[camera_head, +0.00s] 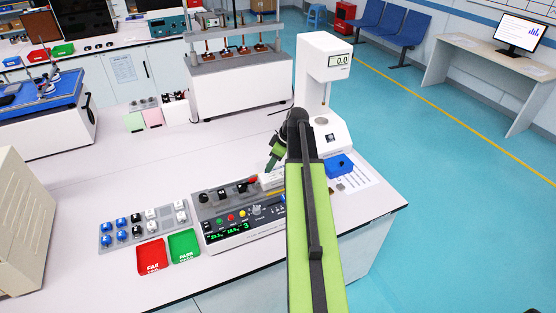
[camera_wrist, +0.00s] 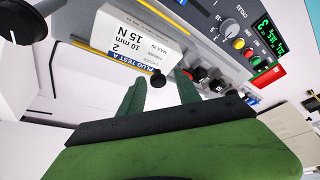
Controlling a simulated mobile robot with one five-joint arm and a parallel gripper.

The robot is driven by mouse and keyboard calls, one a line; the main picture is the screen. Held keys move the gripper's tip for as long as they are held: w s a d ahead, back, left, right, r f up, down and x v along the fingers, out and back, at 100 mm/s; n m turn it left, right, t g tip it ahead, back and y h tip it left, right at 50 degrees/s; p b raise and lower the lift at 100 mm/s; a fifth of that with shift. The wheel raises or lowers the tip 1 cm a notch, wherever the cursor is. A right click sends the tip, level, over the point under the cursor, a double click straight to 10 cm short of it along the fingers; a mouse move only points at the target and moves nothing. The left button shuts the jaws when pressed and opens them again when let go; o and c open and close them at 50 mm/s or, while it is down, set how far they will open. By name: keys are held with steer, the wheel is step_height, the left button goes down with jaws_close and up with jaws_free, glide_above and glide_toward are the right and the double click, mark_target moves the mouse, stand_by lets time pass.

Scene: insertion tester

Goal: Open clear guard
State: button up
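The insertion tester (camera_head: 212,205) stands on the bench, its right part hidden behind my arm in the head view. In the wrist view a black knob (camera_wrist: 158,81) shows beside a yellow strip (camera_wrist: 110,54), which seems to edge the clear guard; the clear panel itself is hard to make out. In the head view my gripper (camera_head: 272,163) is above the tester's back side.
The tester's dials, buttons and green display (camera_wrist: 269,43) are at upper right in the wrist view. A red FAIL tray (camera_head: 151,256), a green PASS tray (camera_head: 184,246) and a grey plug rack (camera_head: 122,238) stand left. A white gauge stand (camera_head: 325,70) rises behind; a blue block (camera_head: 340,165) sits right.

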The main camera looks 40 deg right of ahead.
steer(key=shift+w, duration=0.1)
steer(key=p+v, duration=1.6)
steer(key=v, duration=0.1)
steer(key=shift+d, duration=0.15)
steer(key=shift+r, duration=0.1)
